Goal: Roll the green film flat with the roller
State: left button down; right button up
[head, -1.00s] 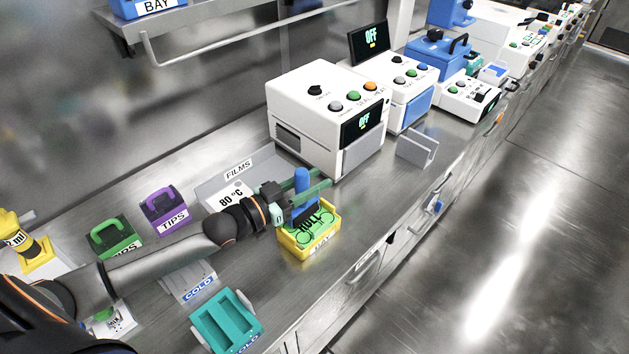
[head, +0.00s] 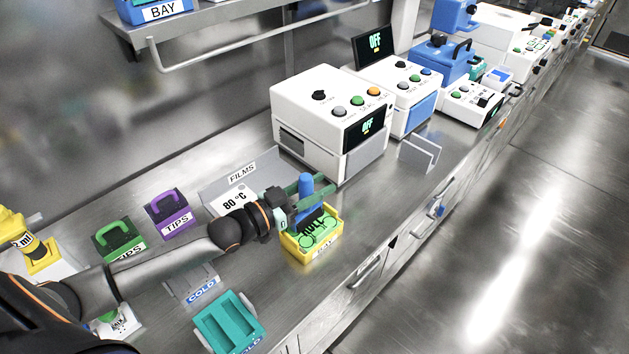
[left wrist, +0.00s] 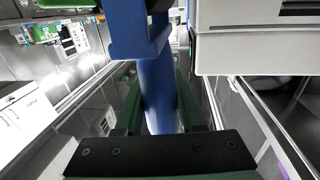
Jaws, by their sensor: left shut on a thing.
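A yellow holder (head: 298,253) stands on the steel bench with the green film (head: 322,234) on its top. The blue roller (head: 306,184) has an upright handle and stands over the far left part of the film. Whether it presses on the film or is just above it, I cannot tell. My left gripper (head: 311,189) has its green fingers shut around the roller's handle. In the left wrist view the blue roller handle (left wrist: 158,92) runs between the two fingers; the film does not show there. My right gripper is not in view.
A grey FILMS tray (head: 268,160) lies behind my left arm. A white device (head: 325,110) stands behind the holder. A teal COLD rack (head: 230,322) and purple (head: 170,215) and green (head: 118,240) TIPS boxes stand at left.

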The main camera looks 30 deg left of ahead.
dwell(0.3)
pick_arm(q)
jog(key=shift+s+d+p, duration=0.25)
jog(key=shift+d+p, duration=0.2)
jog(key=shift+d, duration=0.2)
jog(key=shift+d, duration=0.1)
jog(key=shift+s+d+p, duration=0.25)
jog(key=shift+d+p, duration=0.2)
jog(key=shift+d, duration=0.1)
jog(key=shift+a, duration=0.15)
jog(key=shift+w+a, duration=0.25)
jog(key=shift+a, duration=0.3)
jog(key=shift+w+a+f+b, duration=0.1)
jog(key=shift+w+a+b, duration=0.2)
jog(key=shift+a, duration=0.35)
